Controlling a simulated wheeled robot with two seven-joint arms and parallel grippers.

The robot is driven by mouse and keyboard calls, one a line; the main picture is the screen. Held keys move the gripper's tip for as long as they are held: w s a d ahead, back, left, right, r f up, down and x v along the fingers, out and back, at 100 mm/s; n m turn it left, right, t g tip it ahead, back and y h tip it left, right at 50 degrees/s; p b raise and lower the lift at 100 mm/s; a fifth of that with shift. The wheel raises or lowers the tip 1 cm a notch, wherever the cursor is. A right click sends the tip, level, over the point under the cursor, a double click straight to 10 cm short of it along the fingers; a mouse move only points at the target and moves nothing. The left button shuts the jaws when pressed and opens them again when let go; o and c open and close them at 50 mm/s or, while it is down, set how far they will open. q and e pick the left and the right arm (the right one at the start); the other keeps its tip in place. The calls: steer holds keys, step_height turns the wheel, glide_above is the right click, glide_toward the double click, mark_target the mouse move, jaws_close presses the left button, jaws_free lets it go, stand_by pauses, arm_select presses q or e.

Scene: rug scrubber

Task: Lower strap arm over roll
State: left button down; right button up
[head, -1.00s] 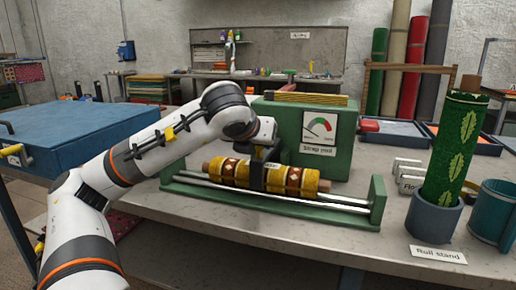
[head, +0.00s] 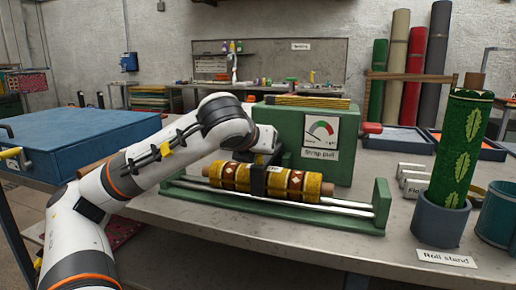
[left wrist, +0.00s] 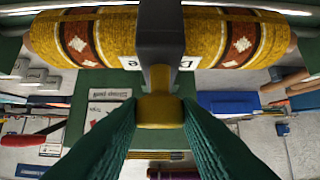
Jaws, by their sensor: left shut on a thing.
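In the head view, my left wrist hides part of the grip. Any gap beneath the strap is hard to judge. My right gripper is out of view.
A green leaf-patterned roll (head: 459,150) stands in the roll stand cup (head: 440,222) on the right. A blue case (head: 75,145) is on the left. The bench front (head: 300,240) is clear.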

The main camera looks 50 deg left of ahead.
arm_select(q)
steer(key=c, duration=1.1)
jaws_free()
steer(key=shift+f, duration=0.3)
steer(key=shift+r, duration=0.1)
steer(key=shift+s, duration=0.1)
steer(key=shift+s+d+r, duration=0.1)
steer(key=shift+d+r, duration=0.05)
steer(key=shift+r, duration=0.05)
steer(key=p+v, duration=0.3)
steer(key=v, duration=0.8)
steer(key=shift+s+d+r, duration=0.1)
steer(key=shift+s, duration=0.15)
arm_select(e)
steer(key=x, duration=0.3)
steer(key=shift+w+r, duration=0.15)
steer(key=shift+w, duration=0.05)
